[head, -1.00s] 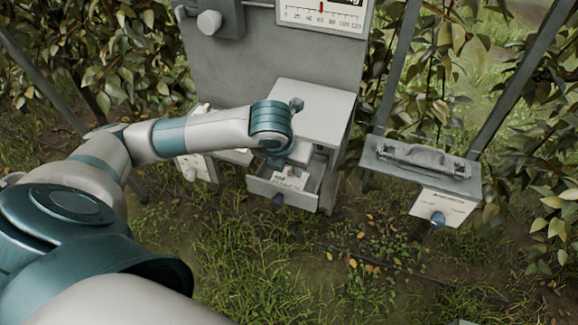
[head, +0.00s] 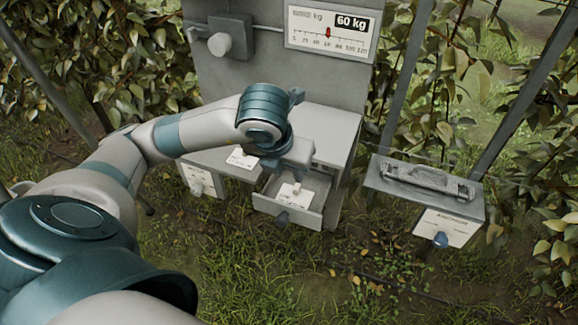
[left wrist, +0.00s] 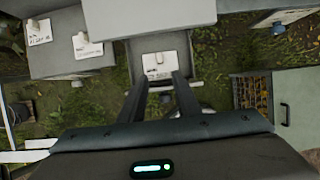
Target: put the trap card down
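A white printed card with a small upright tab, apparently the trap card (head: 291,198), lies in the open grey drawer (head: 303,219) under the scale cabinet. It also shows in the left wrist view (left wrist: 166,66), just beyond my fingertips. My left gripper (head: 292,176) is above the drawer, partly hidden by its own wrist. In the left wrist view its two dark fingers (left wrist: 161,80) stand apart with nothing seen between them, so it is open and clear of the card. My right gripper is in neither view.
Another white card (head: 242,158) lies on the grey shelf left of the drawer. The scale dial (head: 331,33) reads 60 kg. Foliage and posts flank the stand; grass lies in front.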

